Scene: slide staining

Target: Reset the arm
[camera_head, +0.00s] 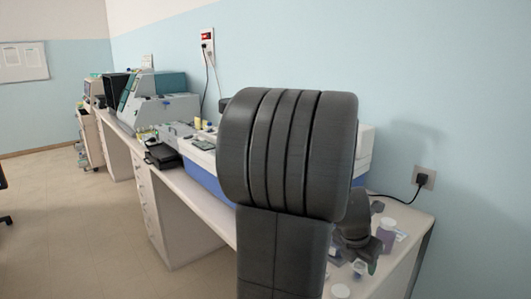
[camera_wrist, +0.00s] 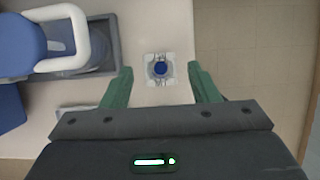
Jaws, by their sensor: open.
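My gripper (camera_wrist: 161,76) is open and empty in the wrist view, its two green fingers spread wide. A small blue-topped item (camera_wrist: 160,68) on a pale, squarish base shows on the bench between and just beyond the fingertips, seen from above. I cannot tell its height or its distance from the fingers. In the head view my arm stands raised and covers the middle of the picture. My wrist shows behind it at the lower right, over the bench end, and the fingers cannot be made out there.
The white bench (camera_head: 192,189) runs along the blue wall. A white-lidded jar (camera_head: 387,236) and small containers stand at its near right end. A blue-and-white device (camera_wrist: 62,42) is at the left in the wrist view. Lab machines (camera_head: 160,104) stand farther back.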

